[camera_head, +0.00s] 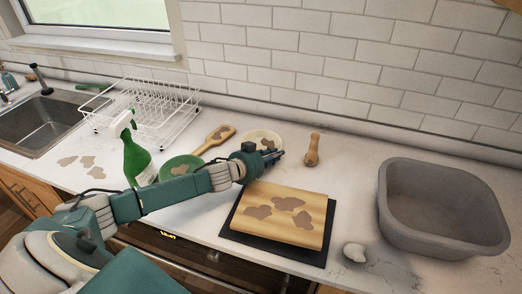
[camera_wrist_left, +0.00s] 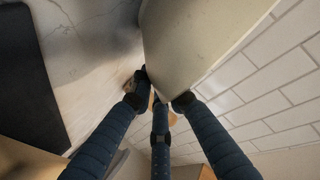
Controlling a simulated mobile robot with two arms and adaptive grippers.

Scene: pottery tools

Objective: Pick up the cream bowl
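The cream bowl (camera_head: 256,134) sits on the white counter near the back wall, with a brown patch on it. My left gripper (camera_head: 277,156) is just in front of the bowl's near right side and hides part of it. Its dark fingers point right. In the left wrist view, a large pale cream surface (camera_wrist_left: 190,35), which looks like the bowl, reaches down to the fingertips (camera_wrist_left: 160,92). The fingers lean inward with their tips close around its lower end. Whether they grip it is unclear. My right gripper is in neither view.
A wooden tool (camera_head: 312,149) stands right of the gripper. A stained board (camera_head: 290,199) lies on a black mat (camera_head: 240,236) in front. A green plate (camera_head: 180,161), spray bottle (camera_head: 137,160), paddle (camera_head: 222,134) and white rack (camera_head: 150,105) are left. A grey basin (camera_head: 440,235) stands right.

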